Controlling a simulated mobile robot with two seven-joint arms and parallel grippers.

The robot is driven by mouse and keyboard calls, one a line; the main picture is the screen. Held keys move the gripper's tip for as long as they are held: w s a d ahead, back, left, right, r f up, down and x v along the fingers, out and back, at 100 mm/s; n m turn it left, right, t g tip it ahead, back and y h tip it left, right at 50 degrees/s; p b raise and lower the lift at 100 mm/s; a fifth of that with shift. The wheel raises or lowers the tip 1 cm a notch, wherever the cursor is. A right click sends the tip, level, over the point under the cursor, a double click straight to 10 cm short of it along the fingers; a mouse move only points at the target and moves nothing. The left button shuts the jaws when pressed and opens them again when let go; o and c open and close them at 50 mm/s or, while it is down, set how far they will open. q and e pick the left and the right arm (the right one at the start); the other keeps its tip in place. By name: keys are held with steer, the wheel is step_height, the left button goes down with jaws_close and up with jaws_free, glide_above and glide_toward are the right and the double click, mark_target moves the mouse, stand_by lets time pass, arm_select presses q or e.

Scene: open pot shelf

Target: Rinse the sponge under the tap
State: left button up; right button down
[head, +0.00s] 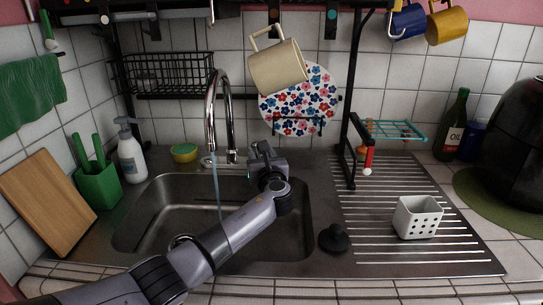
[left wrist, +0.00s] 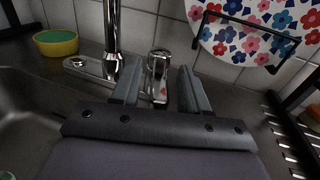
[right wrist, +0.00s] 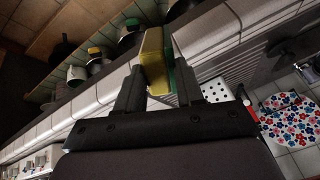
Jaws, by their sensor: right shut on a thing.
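The tap (head: 211,100) arches over the sink (head: 150,215), and a thin pale-blue stream of water falls from its spout into the basin. My left gripper (head: 262,158) is at the tap's base, right of the spout. In the left wrist view its fingers (left wrist: 159,88) stand apart on either side of the chrome tap lever (left wrist: 159,62), with small gaps visible. My right gripper (right wrist: 158,80) is shut on the yellow-and-green sponge (right wrist: 152,50). The sponge and my right gripper are outside the head view, away from the water stream.
A soap bottle (head: 131,155) and green holder (head: 97,187) are further left. A black plug (head: 334,239) and white perforated holder (head: 417,217) are on the drainer. A beige mug (head: 277,67) hangs above.

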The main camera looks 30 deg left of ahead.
arm_select(q)
steer(key=shift+s+d+r+p, duration=0.15)
steer(key=shift+s+d+p, duration=0.15)
steer(key=shift+p, duration=0.3)
arm_select(e)
steer(key=shift+r, duration=0.55)
step_height(320, 180, up, 4)
steer(key=p, duration=0.4)
arm_select(q)
steer(key=v, duration=1.1)
steer(key=shift+s, duration=0.1)
steer(key=shift+d, duration=0.1)
